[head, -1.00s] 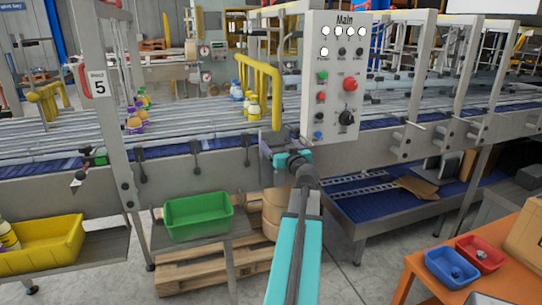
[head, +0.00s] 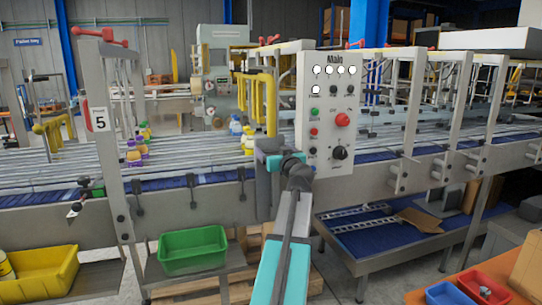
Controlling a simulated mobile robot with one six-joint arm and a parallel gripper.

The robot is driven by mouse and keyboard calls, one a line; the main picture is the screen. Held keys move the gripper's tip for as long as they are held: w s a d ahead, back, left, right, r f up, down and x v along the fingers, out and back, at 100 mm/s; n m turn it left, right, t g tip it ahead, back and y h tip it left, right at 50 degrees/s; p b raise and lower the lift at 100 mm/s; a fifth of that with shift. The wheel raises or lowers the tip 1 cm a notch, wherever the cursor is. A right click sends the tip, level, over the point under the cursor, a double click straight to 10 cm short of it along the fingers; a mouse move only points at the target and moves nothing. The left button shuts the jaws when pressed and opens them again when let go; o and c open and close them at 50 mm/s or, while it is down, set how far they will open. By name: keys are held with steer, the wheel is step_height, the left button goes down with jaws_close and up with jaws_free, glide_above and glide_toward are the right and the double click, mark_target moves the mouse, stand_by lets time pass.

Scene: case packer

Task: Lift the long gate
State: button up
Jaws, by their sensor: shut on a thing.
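The long gate (head: 271,105) is a yellow tubular frame over the conveyor, left of the control panel, with an upright post at its right end. My gripper (head: 267,160) is at the front edge of the conveyor, at the lower end of that post, and is shut on the gate. My wrist and the grey gripper body hide the exact place of contact. Several bottles with yellow and white parts (head: 248,140) stand on the conveyor just behind and left of the gate's post.
The control panel (head: 328,115) stands close to the right of my gripper. Purple and yellow bottles (head: 134,155) stand further left on the conveyor. A green bin (head: 192,250) and a yellow bin (head: 38,275) sit below. An orange table (head: 415,297) is at lower right.

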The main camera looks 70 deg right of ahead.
steer(key=shift+w+r, duration=0.1)
steer(key=shift+r, duration=0.35)
steer(key=o, duration=1.5)
steer(key=shift+c, duration=0.2)
steer(key=shift+f, duration=0.15)
steer(key=shift+f, duration=0.1)
